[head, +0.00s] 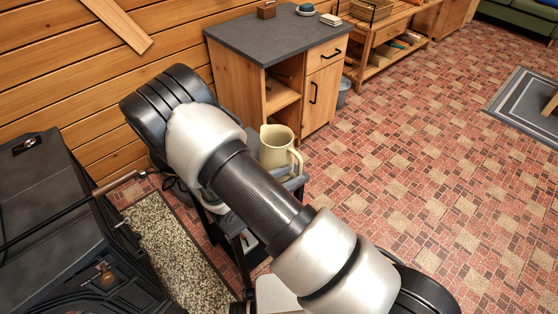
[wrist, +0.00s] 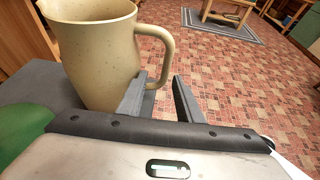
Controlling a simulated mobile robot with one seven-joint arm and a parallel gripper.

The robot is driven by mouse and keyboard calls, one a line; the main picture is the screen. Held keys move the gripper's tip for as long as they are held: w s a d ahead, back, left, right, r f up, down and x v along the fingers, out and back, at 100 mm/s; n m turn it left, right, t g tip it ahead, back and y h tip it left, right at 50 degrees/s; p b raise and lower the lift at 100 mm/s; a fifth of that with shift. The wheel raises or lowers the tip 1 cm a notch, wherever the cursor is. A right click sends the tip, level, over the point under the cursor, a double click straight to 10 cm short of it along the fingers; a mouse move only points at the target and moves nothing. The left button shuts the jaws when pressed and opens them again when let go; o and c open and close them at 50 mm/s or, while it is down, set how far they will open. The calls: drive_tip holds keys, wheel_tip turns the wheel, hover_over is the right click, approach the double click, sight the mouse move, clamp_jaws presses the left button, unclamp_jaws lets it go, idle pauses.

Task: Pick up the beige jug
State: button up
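The beige jug (head: 273,150) stands upright with its handle toward the right, partly hidden by my arm in the head view. In the wrist view the jug (wrist: 98,60) fills the upper left, its rim cut off by the frame. My gripper (wrist: 159,82) is open, its two grey fingers apart. The left finger overlaps the jug's lower right side, and the right finger is to the right of the handle. The lower part of the handle shows between the fingers; I cannot tell whether either finger touches it. My gripper is mostly hidden behind my arm in the head view.
The jug stands on a dark grey surface (wrist: 38,88). A wooden cabinet (head: 237,88) with a dark top is behind it. A black stove (head: 55,215) is at the left, beside a speckled mat (head: 168,245). Tiled floor (head: 430,160) is open to the right.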

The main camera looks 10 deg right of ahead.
drive_tip(key=b+x, duration=0.1)
drive_tip(key=x, duration=0.7)
drive_tip(key=shift+s+d+b, duration=0.25)
drive_tip(key=shift+s+b, duration=0.05)
drive_tip(key=shift+s, duration=0.05)
drive_tip(key=shift+r, duration=0.1)
clamp_jaws()
drive_tip(key=shift+r, duration=0.1)
idle(0.8)
